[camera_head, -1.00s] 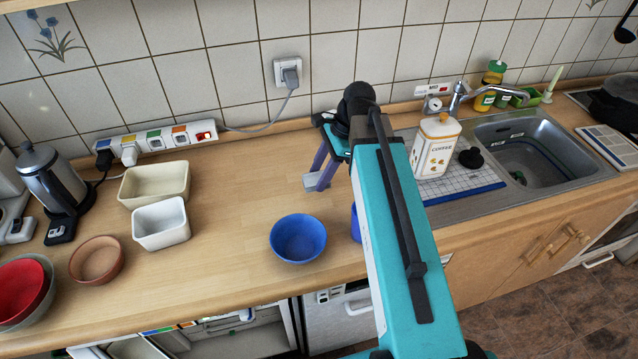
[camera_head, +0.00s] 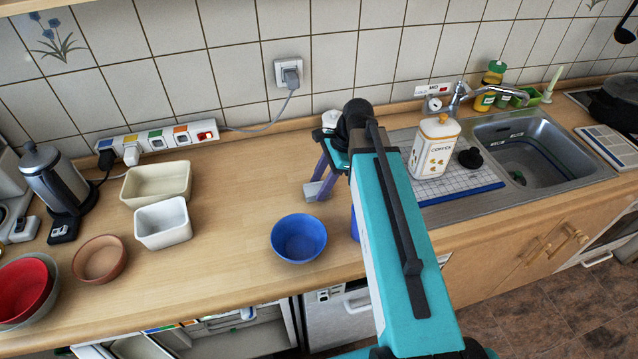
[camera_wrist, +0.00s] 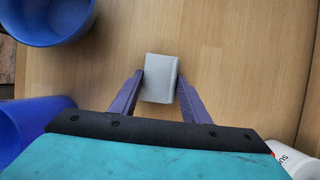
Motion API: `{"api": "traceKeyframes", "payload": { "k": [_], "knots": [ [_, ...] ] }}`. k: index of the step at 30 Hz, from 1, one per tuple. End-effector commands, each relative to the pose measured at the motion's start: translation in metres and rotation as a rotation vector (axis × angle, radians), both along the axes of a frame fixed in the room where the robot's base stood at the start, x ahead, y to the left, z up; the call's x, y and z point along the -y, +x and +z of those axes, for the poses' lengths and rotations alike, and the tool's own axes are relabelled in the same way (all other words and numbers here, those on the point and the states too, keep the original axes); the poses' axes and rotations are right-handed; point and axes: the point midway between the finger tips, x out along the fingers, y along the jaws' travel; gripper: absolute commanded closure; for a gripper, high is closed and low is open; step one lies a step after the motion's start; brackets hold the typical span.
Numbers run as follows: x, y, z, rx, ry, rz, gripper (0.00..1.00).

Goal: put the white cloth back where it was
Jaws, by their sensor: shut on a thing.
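The white cloth (camera_wrist: 160,78) is a small, folded, pale grey-white block. It sits between the purple fingertips of my gripper (camera_wrist: 160,84) in the wrist view, and my gripper is shut on it. In the head view, the cloth (camera_head: 312,190) shows at the lower end of my gripper (camera_head: 320,182), over the wooden counter (camera_head: 240,185) behind the blue bowl. I cannot tell whether the cloth touches the counter.
A blue bowl (camera_head: 298,238) stands in front of my gripper. Another blue thing (camera_wrist: 28,125) is partly hidden by my arm. A white container (camera_wrist: 296,160) is close on the right in the wrist view. A cookie container (camera_head: 434,150) stands by the sink.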

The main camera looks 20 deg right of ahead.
Motion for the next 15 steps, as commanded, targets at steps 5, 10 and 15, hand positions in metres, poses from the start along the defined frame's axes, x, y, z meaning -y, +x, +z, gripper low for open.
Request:
{"api": "traceKeyframes", "payload": {
  "k": [5,10,15],
  "knots": [
    [0.0002,-0.0001,-0.0013,0.000,0.000,-0.001,0.76],
    [0.0004,0.0000,-0.0023,0.000,0.000,-0.001,0.43],
    [0.0006,-0.0001,-0.0023,0.000,0.000,-0.001,0.39]
  ]
}}
